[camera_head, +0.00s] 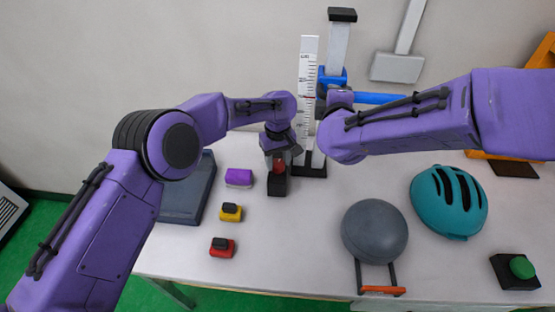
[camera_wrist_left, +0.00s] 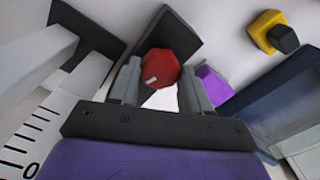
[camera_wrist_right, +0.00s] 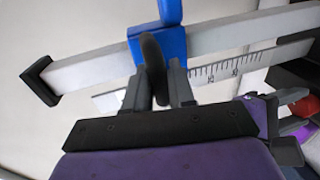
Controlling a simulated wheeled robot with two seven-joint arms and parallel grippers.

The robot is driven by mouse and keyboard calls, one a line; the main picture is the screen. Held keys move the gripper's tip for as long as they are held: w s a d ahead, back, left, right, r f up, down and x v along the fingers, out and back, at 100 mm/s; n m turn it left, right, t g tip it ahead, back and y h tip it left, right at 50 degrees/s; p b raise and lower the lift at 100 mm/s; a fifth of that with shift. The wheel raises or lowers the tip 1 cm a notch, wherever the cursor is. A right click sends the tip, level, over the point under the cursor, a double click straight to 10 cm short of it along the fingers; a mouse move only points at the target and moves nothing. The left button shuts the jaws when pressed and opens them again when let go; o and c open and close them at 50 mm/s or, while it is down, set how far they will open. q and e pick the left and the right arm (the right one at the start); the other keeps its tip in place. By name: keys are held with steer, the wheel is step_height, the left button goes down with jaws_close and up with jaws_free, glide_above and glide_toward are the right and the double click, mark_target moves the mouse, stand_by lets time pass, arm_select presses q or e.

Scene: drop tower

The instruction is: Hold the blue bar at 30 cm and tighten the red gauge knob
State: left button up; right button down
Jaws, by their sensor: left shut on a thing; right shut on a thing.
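The red gauge knob (camera_head: 279,164) sits on a dark block below the scale. It also shows between the fingers in the left wrist view (camera_wrist_left: 162,66). My left gripper (camera_head: 280,152) is over the knob and shut on it. The blue bar (camera_head: 380,98) reaches right from a blue carriage (camera_head: 330,78) on the upright post; part of it is hidden behind my right arm. In the right wrist view, my right gripper (camera_wrist_right: 157,80) is shut on a dark rounded end (camera_wrist_right: 153,62) in front of the blue carriage (camera_wrist_right: 158,46). The head view hides this grasp.
A white scale (camera_head: 308,75) stands beside the post (camera_head: 338,45). A purple block (camera_head: 238,177), yellow and red pieces and a dark tray (camera_head: 188,195) lie left. A grey dome (camera_head: 374,230), teal helmet (camera_head: 449,202) and green button (camera_head: 522,267) stand right. The front middle is clear.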

mark_target(277, 162)
arm_select(q)
steer(key=m, duration=0.4)
steer(key=shift+m, duration=0.3)
steer(key=m, duration=0.3)
steer(key=shift+m, duration=0.4)
arm_select(e)
steer(key=shift+r, duration=0.1)
arm_select(q)
steer(key=m, duration=0.4)
steer(key=shift+r, duration=0.1)
arm_select(e)
steer(key=shift+d, duration=0.1)
arm_select(q)
steer(key=shift+w+a+m, duration=0.1)
steer(key=shift+m, duration=1.4)
steer(key=o, duration=1)
steer(key=shift+a, duration=0.1)
steer(key=shift+o, duration=0.2)
step_height(277, 162, up, 12)
